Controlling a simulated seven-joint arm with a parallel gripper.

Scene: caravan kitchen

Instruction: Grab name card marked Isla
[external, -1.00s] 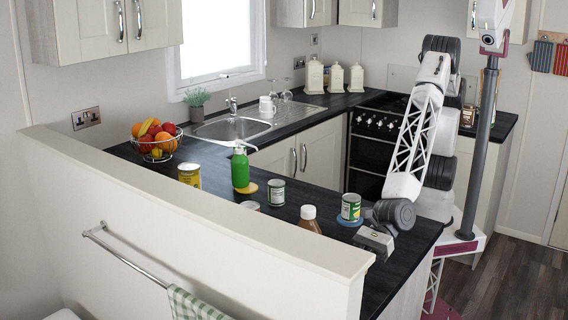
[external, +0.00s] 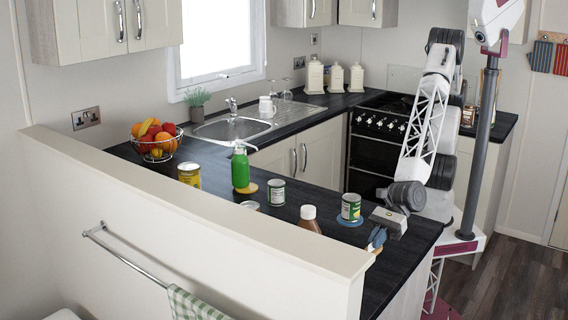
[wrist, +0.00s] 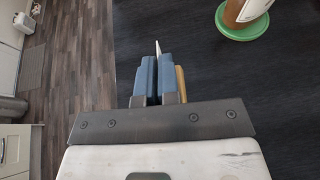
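A thin white card (wrist: 157,48), seen edge-on in the wrist view, stands out from between the two blue fingertips of my gripper (wrist: 157,78). The fingers are nearly together with only a thin gap, and appear shut on the card. No name can be read on it. A small tan, wood-coloured piece (wrist: 181,84) shows beside the right finger; I cannot tell whether it belongs to the card. In the external view my gripper (external: 376,239) is low over the near right end of the dark counter, and the card cannot be made out there.
A green-labelled can (external: 350,207) on a blue coaster stands left of my gripper. A brown bottle with a white cap (external: 309,219), another can (external: 276,193) and a green bottle (external: 240,168) stand farther left. The raised cream ledge (external: 220,205) borders the counter.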

